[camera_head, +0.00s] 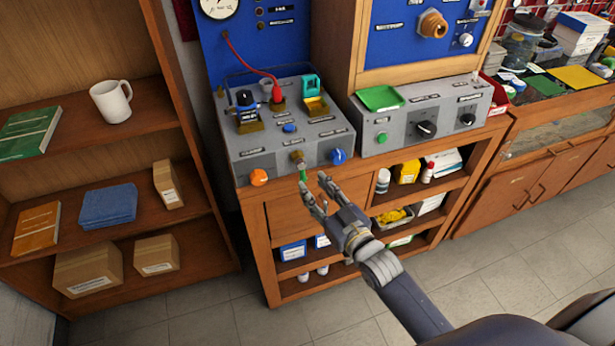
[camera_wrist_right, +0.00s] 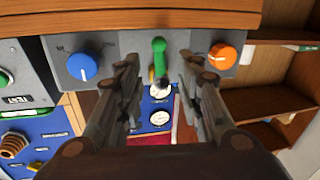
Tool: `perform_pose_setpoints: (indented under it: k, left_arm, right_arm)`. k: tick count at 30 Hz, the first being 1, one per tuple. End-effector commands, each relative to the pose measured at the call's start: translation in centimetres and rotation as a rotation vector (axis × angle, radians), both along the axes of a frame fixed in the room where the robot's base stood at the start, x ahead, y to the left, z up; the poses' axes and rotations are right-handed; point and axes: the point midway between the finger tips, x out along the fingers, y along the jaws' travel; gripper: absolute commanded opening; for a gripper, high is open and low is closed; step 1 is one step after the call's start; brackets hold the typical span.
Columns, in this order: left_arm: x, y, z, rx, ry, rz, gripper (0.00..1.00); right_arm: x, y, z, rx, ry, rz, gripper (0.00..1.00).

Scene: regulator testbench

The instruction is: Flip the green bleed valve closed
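The green bleed valve (camera_head: 303,174) is a small green lever on the front of the grey test box (camera_head: 245,160), between an orange knob (camera_head: 259,177) and a blue knob (camera_head: 338,156). In the right wrist view the green lever (camera_wrist_right: 159,55) shows upright in the picture, between the two fingers. My right gripper (camera_head: 314,190) is open, with its fingertips just in front of the lever. The wrist view shows the right gripper (camera_wrist_right: 160,75) with a gap on both sides of the lever. I cannot tell how deep the fingers reach around it. My left gripper is not in view.
A second grey box (camera_head: 450,118) with black knobs and a green tray (camera_head: 380,98) stands to the right. A red cable (camera_head: 245,62) runs down to the test box. The wooden bench edge (camera_head: 275,184) lies just below the lever. A shelf with a white mug (camera_head: 111,101) is at left.

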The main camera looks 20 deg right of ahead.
Motion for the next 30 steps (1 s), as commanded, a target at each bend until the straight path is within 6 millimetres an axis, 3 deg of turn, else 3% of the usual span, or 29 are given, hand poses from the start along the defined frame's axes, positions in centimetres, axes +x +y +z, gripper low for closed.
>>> perform_pose_setpoints:
  k: [3, 9, 20, 25, 30]
  left_arm:
    - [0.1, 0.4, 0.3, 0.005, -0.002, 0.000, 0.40]
    - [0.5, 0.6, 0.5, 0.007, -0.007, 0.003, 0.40]
    - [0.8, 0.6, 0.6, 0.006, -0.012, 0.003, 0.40]
    - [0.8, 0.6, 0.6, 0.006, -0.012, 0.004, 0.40]
    - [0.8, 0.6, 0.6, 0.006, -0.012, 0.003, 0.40]
  right_arm:
    - [1.8, 0.4, 0.2, 0.000, -0.001, 0.000, 0.34]
    - [3.6, 0.9, 0.0, 0.000, 0.000, 0.000, 0.34]
    - [4.0, 1.0, 0.0, 0.000, 0.001, 0.001, 0.34]
    - [4.0, 1.0, 0.0, 0.000, 0.001, 0.000, 0.00]
    - [4.0, 1.0, 0.0, 0.000, 0.001, 0.001, 0.00]
